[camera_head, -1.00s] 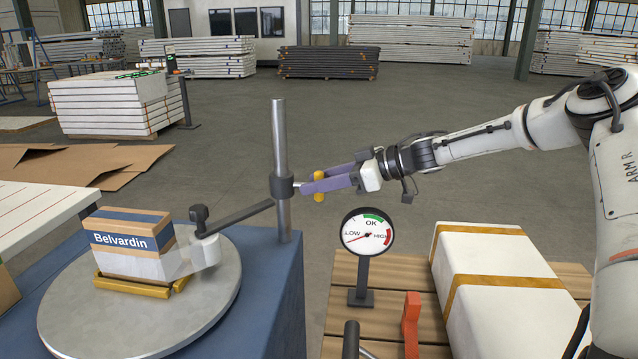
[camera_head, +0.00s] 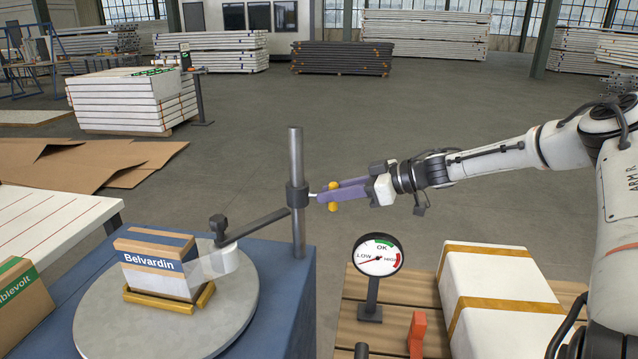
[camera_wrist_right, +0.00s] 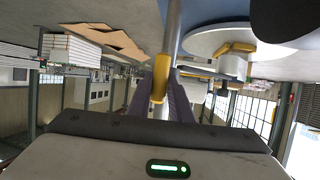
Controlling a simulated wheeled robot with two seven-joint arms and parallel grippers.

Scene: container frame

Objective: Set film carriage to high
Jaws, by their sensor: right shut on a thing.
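The film carriage (camera_head: 297,194) is a dark collar around an upright grey post (camera_head: 296,155), about midway up it. A dark arm (camera_head: 262,226) slopes down left from the collar to a pale film roll (camera_head: 222,260), beside the box marked Belvardin (camera_head: 158,265). A clear film strip runs between roll and box. My right gripper (camera_head: 332,195) is shut on the carriage's yellow knob (camera_head: 333,207), just right of the collar. In the wrist view, the yellow knob (camera_wrist_right: 160,78) sits between the purple fingers (camera_wrist_right: 168,100). My left gripper is not in view.
The box stands on a round grey turntable (camera_head: 120,335) on a blue base. A LOW/OK/HIGH gauge (camera_head: 378,254), its needle toward LOW, stands below my right arm. An orange bracket (camera_head: 417,333) and a white strapped package (camera_head: 500,285) are at the lower right.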

